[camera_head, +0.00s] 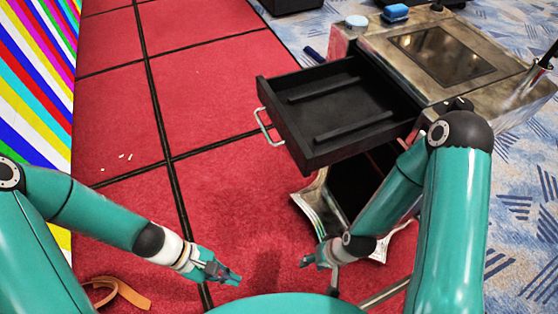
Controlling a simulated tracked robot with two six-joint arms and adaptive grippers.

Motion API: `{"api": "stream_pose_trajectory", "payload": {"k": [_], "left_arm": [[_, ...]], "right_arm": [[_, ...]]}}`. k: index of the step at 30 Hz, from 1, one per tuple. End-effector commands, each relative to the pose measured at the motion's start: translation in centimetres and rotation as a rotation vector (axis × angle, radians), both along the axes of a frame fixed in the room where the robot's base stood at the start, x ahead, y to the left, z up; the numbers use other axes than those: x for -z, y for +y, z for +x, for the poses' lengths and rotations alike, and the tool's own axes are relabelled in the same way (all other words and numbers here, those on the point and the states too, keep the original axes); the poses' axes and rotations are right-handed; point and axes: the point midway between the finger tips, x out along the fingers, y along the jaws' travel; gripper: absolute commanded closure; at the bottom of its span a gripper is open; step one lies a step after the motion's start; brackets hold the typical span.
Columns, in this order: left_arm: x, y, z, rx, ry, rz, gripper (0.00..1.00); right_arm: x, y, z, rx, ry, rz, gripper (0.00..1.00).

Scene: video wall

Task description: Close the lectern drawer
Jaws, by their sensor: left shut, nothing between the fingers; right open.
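The black lectern drawer (318,108) is pulled out to the left from the metal lectern (374,42), at the upper right of the head view. It looks empty, with two raised strips on its floor. A silver bar handle (266,128) is on its front face. My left gripper (232,277) is shut and empty, low in the middle of the view and apart from the drawer. My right gripper (308,262) is open and empty, below the drawer and near the lectern's base. My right arm covers part of the lectern's near side.
A blue sponge-like block (395,13) and a pale round item (357,21) rest on the lectern top. A striped video wall (38,70) stands at the left. An orange strap (118,292) and small white scraps (125,156) lie on the red floor, which is mostly clear left of the drawer.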

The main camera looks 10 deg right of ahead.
Motion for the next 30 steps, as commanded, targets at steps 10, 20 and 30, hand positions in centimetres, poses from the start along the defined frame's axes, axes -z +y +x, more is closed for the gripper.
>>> {"api": "stream_pose_trajectory", "payload": {"k": [10, 20, 30], "left_arm": [[-17.6, -2.3, 10.6, -0.625, 0.206, -0.672, 1.0], [-21.8, -2.7, 13.4, -0.709, 0.2, -0.835, 1.0], [-21.7, -9.0, 15.2, -0.703, 0.201, -0.829, 1.0]], "right_arm": [[0.9, 0.0, 0.0, 0.0, 0.0, 0.0, 0.56], [0.6, 0.0, 0.0, 0.0, 0.0, 0.0, 0.56], [-0.3, 0.0, 0.0, 0.0, 0.0, 0.0, 0.56]]}}
